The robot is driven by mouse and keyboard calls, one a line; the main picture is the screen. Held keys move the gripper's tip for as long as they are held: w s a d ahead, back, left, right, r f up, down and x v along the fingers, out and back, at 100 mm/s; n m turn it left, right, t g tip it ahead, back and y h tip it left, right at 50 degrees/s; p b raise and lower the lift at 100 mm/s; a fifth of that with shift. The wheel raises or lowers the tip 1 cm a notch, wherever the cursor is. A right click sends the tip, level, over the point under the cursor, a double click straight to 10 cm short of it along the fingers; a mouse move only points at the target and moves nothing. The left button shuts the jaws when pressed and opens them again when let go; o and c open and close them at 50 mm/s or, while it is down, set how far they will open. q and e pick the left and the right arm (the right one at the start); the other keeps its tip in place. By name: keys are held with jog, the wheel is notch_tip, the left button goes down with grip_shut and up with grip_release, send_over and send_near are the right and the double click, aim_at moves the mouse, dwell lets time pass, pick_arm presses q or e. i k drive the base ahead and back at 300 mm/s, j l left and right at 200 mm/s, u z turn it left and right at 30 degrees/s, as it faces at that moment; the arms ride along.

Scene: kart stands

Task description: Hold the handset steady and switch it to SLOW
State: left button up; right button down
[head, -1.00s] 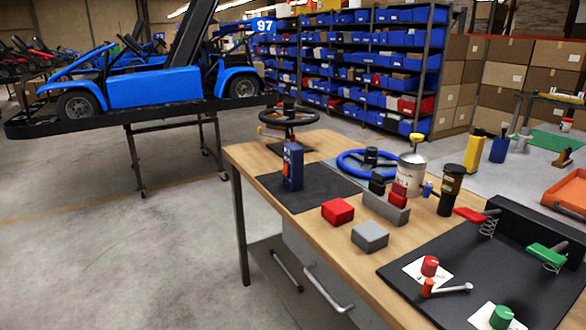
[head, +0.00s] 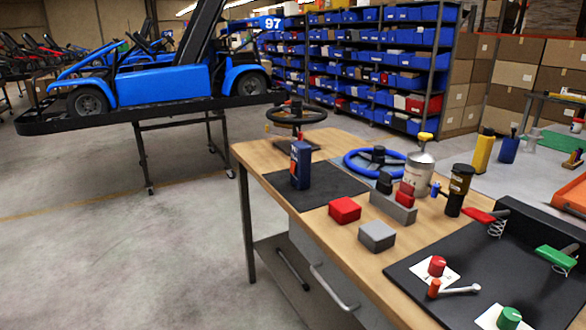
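A blue upright box-shaped device (head: 300,166), which looks like the handset, stands on a black mat (head: 331,186) near the left end of the wooden workbench (head: 372,246). Neither of my grippers shows in the head view, and nothing touches the device.
Near the device are a black steering wheel (head: 296,116), a blue steering wheel (head: 358,163), a red block (head: 345,210) and a grey block (head: 377,236). A black board (head: 460,310) with knobs fills the right front. Open floor (head: 130,250) lies left of the bench.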

aim_at(300, 152)
jog(key=i+j+z, duration=0.1)
jog(key=z, duration=0.55)
jog(key=i+j+z, duration=0.25)
jog(key=j, duration=0.2)
jog(key=j+z, duration=0.25)
jog(key=j, duration=0.2)
jog(key=i+j+z, duration=0.1)
jog(key=j, duration=0.8)
jog(key=i+j+z, duration=0.15)
jog(key=j, duration=0.75)
